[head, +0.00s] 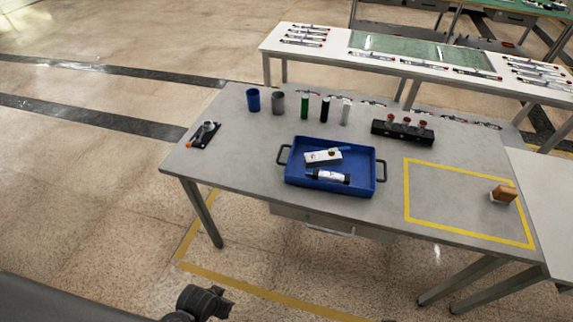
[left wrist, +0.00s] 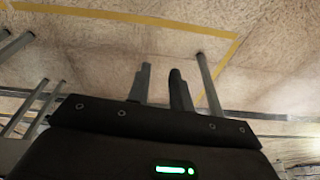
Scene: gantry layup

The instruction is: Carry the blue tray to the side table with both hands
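The blue tray (head: 330,190) lies flat on the grey table (head: 235,165), with a dark handle at its left end and another at its right end. In it are a white box-like item (head: 322,157) and a dark cylinder with a white label (head: 328,176). A pale table (head: 545,205) adjoins at the right; I cannot tell if it is the side table. My left gripper (left wrist: 160,70) is open and empty over the floor in the left wrist view, away from the tray. My right gripper is not in view.
Several cups and cylinders (head: 304,107) stand behind the tray. A black rack (head: 403,132) stands behind its right side. A tool stand (head: 205,134) is at the left. Floor in front is open.

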